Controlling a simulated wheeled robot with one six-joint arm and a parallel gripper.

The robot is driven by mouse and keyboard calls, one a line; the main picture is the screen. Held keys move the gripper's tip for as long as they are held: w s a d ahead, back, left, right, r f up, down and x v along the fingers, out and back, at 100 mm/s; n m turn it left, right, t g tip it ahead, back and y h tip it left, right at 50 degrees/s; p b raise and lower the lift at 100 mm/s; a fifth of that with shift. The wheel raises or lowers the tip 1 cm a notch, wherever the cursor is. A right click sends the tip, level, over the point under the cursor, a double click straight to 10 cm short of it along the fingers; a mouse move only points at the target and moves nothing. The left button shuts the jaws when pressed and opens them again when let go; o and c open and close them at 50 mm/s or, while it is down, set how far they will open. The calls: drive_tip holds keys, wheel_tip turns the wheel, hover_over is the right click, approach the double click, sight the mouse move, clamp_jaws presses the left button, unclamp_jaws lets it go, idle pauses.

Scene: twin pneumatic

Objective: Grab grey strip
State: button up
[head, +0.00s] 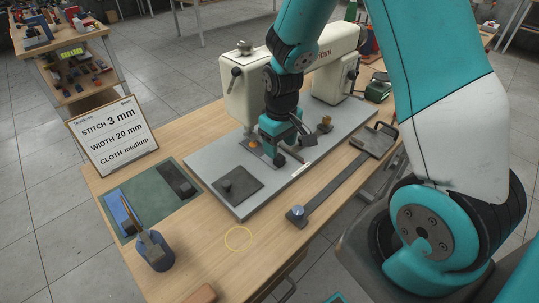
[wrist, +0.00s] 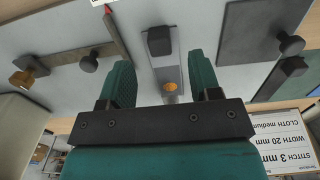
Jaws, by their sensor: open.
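A narrow grey strip (wrist: 167,73) lies on the machine bed in the wrist view. A black block (wrist: 159,41) stands at its far end and a round brass-coloured spot (wrist: 171,87) shows near its close end. My gripper (wrist: 163,75) is open and empty, with one finger to each side of the strip; I cannot tell whether the fingers touch it. In the head view my gripper (head: 281,152) points down over the bed of the cream sewing machine (head: 245,90) and hides most of the strip.
A grey-brown bar with a knob (wrist: 88,62) lies left of my gripper in the wrist view; a dark plate (head: 238,187) with a knob lies to the other side.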

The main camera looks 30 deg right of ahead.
drive_tip(key=f, duration=0.5)
drive_tip(key=shift+w, duration=0.3)
drive_tip(key=c, duration=1)
drive_tip(key=shift+r+p, duration=0.15)
drive_tip(key=shift+p, duration=0.15)
